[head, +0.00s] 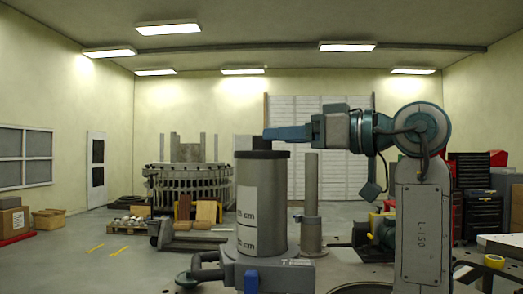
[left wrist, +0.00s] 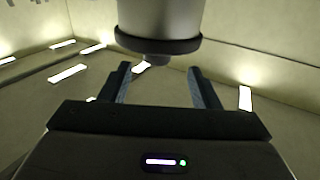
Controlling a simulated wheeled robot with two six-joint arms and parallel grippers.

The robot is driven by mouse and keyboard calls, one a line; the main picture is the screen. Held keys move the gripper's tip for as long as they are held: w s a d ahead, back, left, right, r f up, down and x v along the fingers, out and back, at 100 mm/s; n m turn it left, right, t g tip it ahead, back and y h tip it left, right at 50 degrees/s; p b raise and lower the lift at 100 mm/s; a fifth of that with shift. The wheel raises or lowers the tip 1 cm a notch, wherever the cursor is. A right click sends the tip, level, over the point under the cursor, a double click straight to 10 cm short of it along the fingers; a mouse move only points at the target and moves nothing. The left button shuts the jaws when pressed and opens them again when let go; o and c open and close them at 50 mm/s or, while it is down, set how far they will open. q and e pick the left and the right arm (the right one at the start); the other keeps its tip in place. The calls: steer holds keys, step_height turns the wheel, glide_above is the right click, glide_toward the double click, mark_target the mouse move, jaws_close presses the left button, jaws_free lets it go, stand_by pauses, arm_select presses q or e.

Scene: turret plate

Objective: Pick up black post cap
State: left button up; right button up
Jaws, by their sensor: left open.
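The black post cap (head: 262,154) sits on top of a thick grey post (head: 275,195) with a white label. A small dark knob (head: 261,143) rises from the cap's middle. My left gripper (head: 268,133) reaches in level from the right at the knob's height, pointing left. In the left wrist view the scene is upside down: the cap (left wrist: 172,46) shows as a dark rim, and its knob (left wrist: 155,60) lies between the open fingertips (left wrist: 159,70) in the picture. I cannot tell whether the fingers touch it. My right gripper is not in view.
A thinner grey post (head: 311,190) stands just right of the thick one. A round slatted structure (head: 188,185) stands behind left; tool cabinets (head: 484,205) are at the right. Above the cap is free.

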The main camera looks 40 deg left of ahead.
arm_select(q)
steer(key=shift+s+a+r+p, duration=0.15)
steer(key=shift+a+p, duration=0.3)
steer(key=shift+a, duration=0.25)
steer(key=p+x, duration=0.1)
steer(key=x, duration=0.1)
steer(key=f+p+x, duration=0.1)
steer(key=x, duration=0.1)
steer(key=shift+a, duration=0.3)
steer(key=shift+d, duration=0.25)
steer(key=shift+c, duration=0.3)
steer(key=shift+d+r, duration=0.1)
steer(key=c, duration=1.1)
